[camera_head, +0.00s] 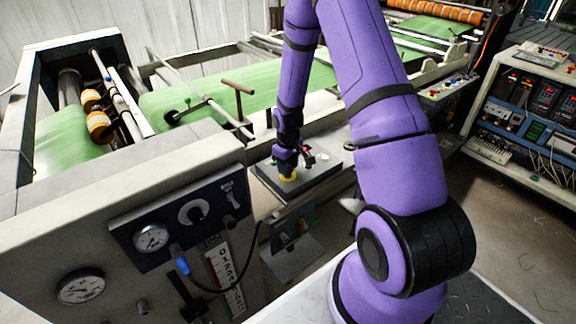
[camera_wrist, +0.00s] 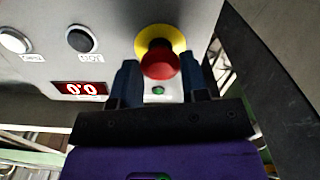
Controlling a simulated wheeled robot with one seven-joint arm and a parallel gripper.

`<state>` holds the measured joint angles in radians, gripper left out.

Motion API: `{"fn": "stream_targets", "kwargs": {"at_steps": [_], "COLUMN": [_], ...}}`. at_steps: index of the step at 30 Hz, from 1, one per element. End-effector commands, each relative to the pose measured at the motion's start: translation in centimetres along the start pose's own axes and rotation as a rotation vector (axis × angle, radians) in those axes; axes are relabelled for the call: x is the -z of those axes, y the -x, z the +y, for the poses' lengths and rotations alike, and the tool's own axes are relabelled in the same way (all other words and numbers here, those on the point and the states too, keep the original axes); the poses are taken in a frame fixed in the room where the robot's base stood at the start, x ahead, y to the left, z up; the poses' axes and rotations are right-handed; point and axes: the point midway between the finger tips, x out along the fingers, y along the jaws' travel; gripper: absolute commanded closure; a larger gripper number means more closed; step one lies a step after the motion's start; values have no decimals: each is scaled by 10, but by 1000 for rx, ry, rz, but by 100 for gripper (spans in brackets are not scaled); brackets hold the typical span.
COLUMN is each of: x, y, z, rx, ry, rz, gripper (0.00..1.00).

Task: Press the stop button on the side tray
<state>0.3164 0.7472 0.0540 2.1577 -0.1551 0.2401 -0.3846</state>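The side tray (camera_head: 318,185) is a grey panel beside the machine; its face (camera_wrist: 110,15) fills the top of the wrist view. On it are a red mushroom button (camera_wrist: 160,63) on a yellow ring (camera_wrist: 172,33), a black button (camera_wrist: 81,39) and a white button (camera_wrist: 15,41). The small label under the black button looks like "STOP" but is blurred. My gripper (camera_wrist: 160,72) is open and empty, its fingers apart, with the red button showing between them. In the head view my gripper (camera_head: 286,165) is down at the yellow ring (camera_head: 289,177); contact cannot be told.
A red display (camera_wrist: 80,88) reads 0.0 and a small green light (camera_wrist: 158,90) sits below the red button. The machine cabinet with gauges (camera_head: 151,237) stands at the left. Green web (camera_head: 215,100) runs behind the tray. An electronics rack (camera_head: 525,105) stands at the right.

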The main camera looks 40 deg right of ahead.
Motion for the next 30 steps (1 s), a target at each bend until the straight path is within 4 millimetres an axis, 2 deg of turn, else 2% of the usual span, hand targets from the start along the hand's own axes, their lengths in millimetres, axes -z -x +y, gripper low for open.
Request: {"fn": "stream_targets", "kwargs": {"at_steps": [1, 3, 10, 17, 18, 21, 30], "x": [0, 0, 0, 0, 0, 0, 0], "y": [0, 0, -10, -10, -10, -10, -9], "z": [0, 0, 0, 0, 0, 0, 0], "rx": [0, 0, 1, 0, 0, 0, 0], "ry": [0, 0, 0, -1, -1, 0, 0], "rz": [0, 0, -1, 0, 0, 0, 0], "gripper": [86, 100, 100, 100, 53, 33, 33]}}
